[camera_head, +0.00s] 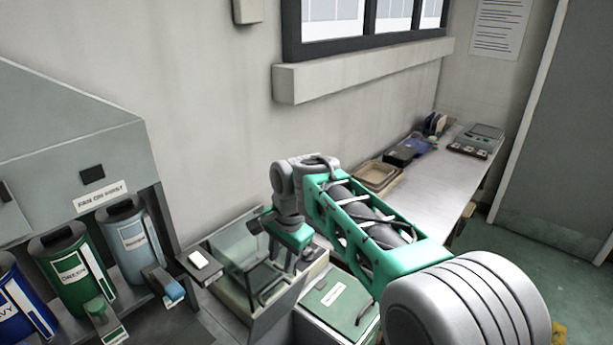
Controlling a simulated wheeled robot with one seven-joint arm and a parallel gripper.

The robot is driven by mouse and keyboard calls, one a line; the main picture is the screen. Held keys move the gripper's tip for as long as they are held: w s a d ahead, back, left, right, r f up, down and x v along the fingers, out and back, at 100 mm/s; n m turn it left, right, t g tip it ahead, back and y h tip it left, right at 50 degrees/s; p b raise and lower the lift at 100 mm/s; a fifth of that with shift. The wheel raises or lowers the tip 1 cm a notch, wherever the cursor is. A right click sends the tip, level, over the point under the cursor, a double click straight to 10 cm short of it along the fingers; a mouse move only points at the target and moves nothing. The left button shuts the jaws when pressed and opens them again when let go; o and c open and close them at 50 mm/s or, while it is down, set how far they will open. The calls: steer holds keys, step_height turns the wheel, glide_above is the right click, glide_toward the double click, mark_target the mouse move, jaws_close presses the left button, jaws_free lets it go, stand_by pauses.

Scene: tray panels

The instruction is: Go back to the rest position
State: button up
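My arm reaches from the lower right towards the middle of the head view, with green and grey links. My gripper (272,284) points down at the arm's far end, over or inside a glass-sided box (243,243) on the counter. Its fingers are dark and small here, and glass and shadow partly cover them. I cannot tell whether they are apart or hold anything.
A green-lidded box (337,299) stands right of the glass-sided box. Labelled canisters, blue (22,297), green (77,272) and pale blue (133,240), stand under a hood at left. A long bench (436,187) holds a tan tray (377,177) and a device (477,139).

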steer(key=s+d+r+n+t+b, duration=0.1)
steer(key=s+d, duration=0.2)
steer(key=d, duration=0.5)
steer(key=s+d+r+n+t+b, duration=0.1)
steer(key=s+d+n, duration=0.15)
steer(key=d, duration=0.55)
steer(key=s+d+f+n+t+h+b, duration=0.1)
steer(key=s+d+f+n, duration=0.2)
steer(key=s+d, duration=0.8)
step_height(320, 180, down, 2)
steer(key=shift+s+f+h+b, duration=0.1)
steer(key=shift+s+h+b, duration=0.15)
steer(key=shift+h+b, duration=0.15)
